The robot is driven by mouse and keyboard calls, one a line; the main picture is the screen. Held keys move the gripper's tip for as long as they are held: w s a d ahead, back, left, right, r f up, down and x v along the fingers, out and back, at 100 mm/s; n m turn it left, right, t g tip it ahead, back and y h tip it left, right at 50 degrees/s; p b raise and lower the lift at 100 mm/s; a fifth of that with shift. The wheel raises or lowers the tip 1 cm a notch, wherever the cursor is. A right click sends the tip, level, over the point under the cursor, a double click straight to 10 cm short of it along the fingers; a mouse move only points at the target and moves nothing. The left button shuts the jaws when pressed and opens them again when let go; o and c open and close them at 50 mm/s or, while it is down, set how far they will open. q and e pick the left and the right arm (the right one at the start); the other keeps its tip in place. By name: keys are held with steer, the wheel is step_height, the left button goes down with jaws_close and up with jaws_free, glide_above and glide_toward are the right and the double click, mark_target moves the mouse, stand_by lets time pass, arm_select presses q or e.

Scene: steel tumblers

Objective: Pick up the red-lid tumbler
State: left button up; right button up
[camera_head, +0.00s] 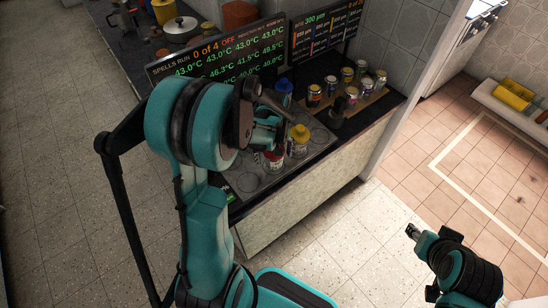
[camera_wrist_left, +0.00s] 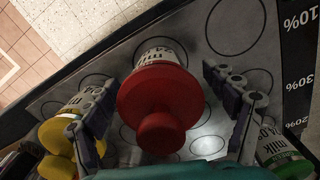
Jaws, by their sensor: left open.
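The red-lid tumbler (camera_head: 273,160) stands on the grey board with printed circles, partly hidden by my left arm in the head view. In the left wrist view its red lid (camera_wrist_left: 160,105) with a round knob fills the middle, and its white printed body shows behind. My left gripper (camera_wrist_left: 160,80) is open, with one finger on each side of the tumbler and a visible gap on both sides. In the head view my left gripper (camera_head: 268,138) is at the tumbler, its fingers mostly hidden. My right gripper (camera_head: 412,232) hangs over the floor, away from the counter; its jaw opening is unclear.
A yellow-lid tumbler (camera_head: 299,141) stands close beside the red one. A green-lid tumbler (camera_wrist_left: 282,155) is on the other side. A blue-lid tumbler (camera_head: 284,93) stands farther back. Several small jars (camera_head: 347,75) and display panels (camera_head: 215,60) are behind. Free board circles (camera_wrist_left: 235,25) show.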

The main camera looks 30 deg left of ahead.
arm_select(q)
steer(key=c, duration=1.6)
steer(key=shift+r, duration=0.2)
